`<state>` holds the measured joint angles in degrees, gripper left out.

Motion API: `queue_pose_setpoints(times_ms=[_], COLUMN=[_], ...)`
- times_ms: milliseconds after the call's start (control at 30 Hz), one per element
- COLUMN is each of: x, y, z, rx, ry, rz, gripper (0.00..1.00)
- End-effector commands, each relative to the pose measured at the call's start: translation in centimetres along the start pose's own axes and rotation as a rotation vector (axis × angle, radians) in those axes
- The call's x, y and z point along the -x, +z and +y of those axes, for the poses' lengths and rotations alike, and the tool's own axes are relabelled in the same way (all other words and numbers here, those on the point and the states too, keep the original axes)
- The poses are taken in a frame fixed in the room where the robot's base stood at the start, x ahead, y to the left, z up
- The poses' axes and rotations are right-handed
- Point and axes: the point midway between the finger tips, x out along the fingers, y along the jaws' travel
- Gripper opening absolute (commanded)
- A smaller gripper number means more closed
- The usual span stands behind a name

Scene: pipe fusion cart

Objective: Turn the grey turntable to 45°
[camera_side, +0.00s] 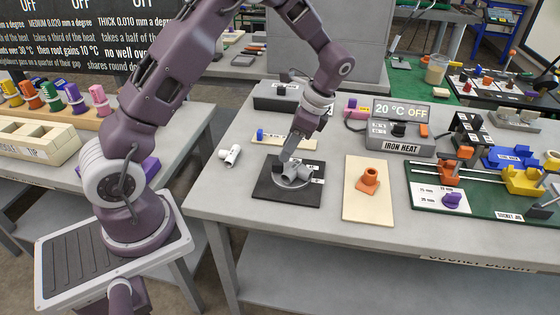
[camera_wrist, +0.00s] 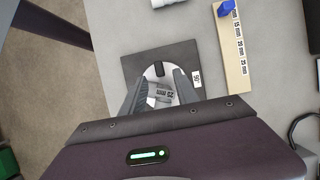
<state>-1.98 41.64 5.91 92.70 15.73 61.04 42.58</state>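The grey turntable (camera_side: 262,184) is a round disc on a black square base plate (camera_side: 272,199) with white labels along its edge. Grey pipe-like pieces (camera_side: 297,172) stand on the disc. I cannot see firm contact. The disc's angle is partly hidden.
A white pipe fitting (camera_side: 230,155) lies left of the plate. A pale ruler strip with a blue slider (camera_side: 260,135) lies behind it. An orange fitting (camera_side: 368,180) on a cream board and the iron heat box (camera_side: 400,138) stand to the right. The table front is clear.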

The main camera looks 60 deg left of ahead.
Motion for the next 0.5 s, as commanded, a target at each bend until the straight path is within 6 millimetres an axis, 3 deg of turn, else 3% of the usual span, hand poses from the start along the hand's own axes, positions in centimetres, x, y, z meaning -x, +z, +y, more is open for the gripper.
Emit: queue_pose_setpoints(times_ms=[233,500], x=[-4.6,-5.7], y=[0.1,0.0], z=[0.1,0.1], rx=[0.002,0.004], ry=[0.003,0.0], rz=[-0.002,0.002], gripper=[0.36,0.36])
